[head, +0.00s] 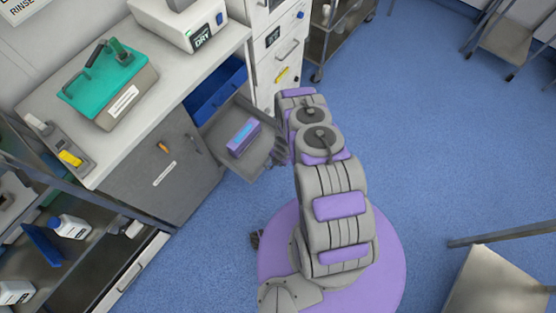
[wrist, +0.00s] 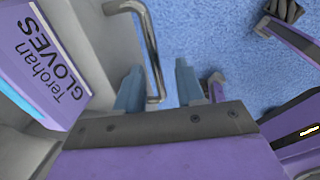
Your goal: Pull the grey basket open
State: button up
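The grey basket (head: 215,125) stands pulled out from the cabinet in the head view, with a purple glove box (head: 243,137) inside. In the wrist view the glove box (wrist: 45,65) fills the left side, and the basket's grey front (wrist: 90,50) carries a metal bar handle (wrist: 148,45). My gripper (head: 280,152) is at the basket's front right edge. In the wrist view its two blue-grey fingers (wrist: 158,85) are apart, with the lower end of the handle between them. A gap shows beside the bar; contact is unclear. My arm hides part of the front in the head view.
A blue drawer (head: 215,90) is open just behind the basket. A grey cabinet door (head: 165,170) is to its left, under the counter (head: 60,115). White drawers (head: 278,55) stand behind my gripper.

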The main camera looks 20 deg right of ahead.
jog(key=shift+a, duration=0.1)
notch_tip(320, 180, up, 17)
jog(key=s+d+p, duration=0.2)
jog(key=p, duration=0.5)
jog(key=shift+s, duration=0.3)
